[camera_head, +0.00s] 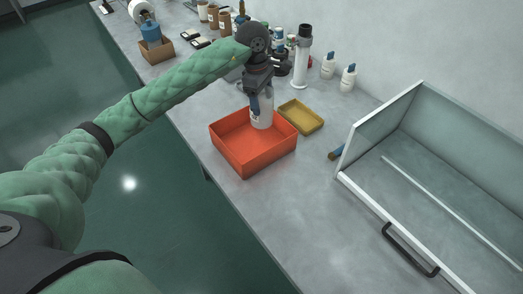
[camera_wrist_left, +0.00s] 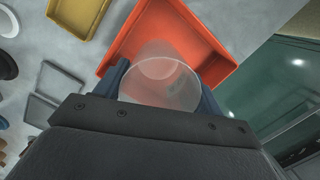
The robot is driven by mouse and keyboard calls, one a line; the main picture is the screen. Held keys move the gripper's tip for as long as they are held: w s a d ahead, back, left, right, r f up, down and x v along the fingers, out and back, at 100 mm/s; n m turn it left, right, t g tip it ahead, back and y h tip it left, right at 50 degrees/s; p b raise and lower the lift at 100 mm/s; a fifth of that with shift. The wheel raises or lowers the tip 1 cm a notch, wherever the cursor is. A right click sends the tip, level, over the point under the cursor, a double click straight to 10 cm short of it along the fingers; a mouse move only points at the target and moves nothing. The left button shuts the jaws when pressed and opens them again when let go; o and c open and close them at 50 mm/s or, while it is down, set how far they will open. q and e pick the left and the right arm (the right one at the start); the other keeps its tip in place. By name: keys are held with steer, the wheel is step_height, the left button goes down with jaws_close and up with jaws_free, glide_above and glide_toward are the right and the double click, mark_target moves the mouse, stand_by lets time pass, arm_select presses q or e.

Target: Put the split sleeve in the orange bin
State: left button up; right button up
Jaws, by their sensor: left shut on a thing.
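The split sleeve (camera_head: 262,112) is a whitish, translucent cylinder, held upright over the orange bin in the head view. My left gripper (camera_head: 261,97) is shut on it. In the left wrist view the sleeve (camera_wrist_left: 160,84) shows as a clear round rim between the two fingers of my left gripper (camera_wrist_left: 162,88). The orange bin (camera_head: 247,166) is an open, shallow box on the table; it also shows in the left wrist view (camera_wrist_left: 207,32) behind the sleeve. I cannot tell whether the sleeve's lower end touches the bin. My right gripper is not in view.
A yellow tray (camera_head: 302,117) sits right beside the bin. A glass-walled enclosure (camera_head: 440,180) with a black handle stands at the right. Bottles (camera_head: 348,78) and a white column (camera_head: 301,60) stand behind. A cardboard box (camera_head: 157,51) is at the far left. The table front is clear.

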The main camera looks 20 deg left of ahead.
mark_target(260, 122)
arm_select(q)
steer(key=shift+w+a+f, duration=0.2)
steer(key=shift+a+f, duration=0.05)
steer(key=shift+a, duration=0.15)
steer(key=shift+a+f+m, duration=0.15)
steer(key=shift+f+m, duration=0.05)
steer(key=shift+m, duration=0.1)
steer(key=shift+f+p, duration=0.3)
steer(key=shift+p, duration=0.1)
step_height(260, 122, down, 5)
steer(key=shift+f+p, duration=0.2)
steer(key=shift+p, duration=1.05)
steer(key=shift+d+f, duration=0.2)
step_height(260, 122, down, 3)
steer(key=shift+r+p, duration=0.2)
steer(key=shift+p, duration=0.65)
steer(key=shift+f, duration=0.3)
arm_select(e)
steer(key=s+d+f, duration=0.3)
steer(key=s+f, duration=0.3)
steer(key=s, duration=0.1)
arm_select(q)
steer(key=shift+f, duration=0.1)
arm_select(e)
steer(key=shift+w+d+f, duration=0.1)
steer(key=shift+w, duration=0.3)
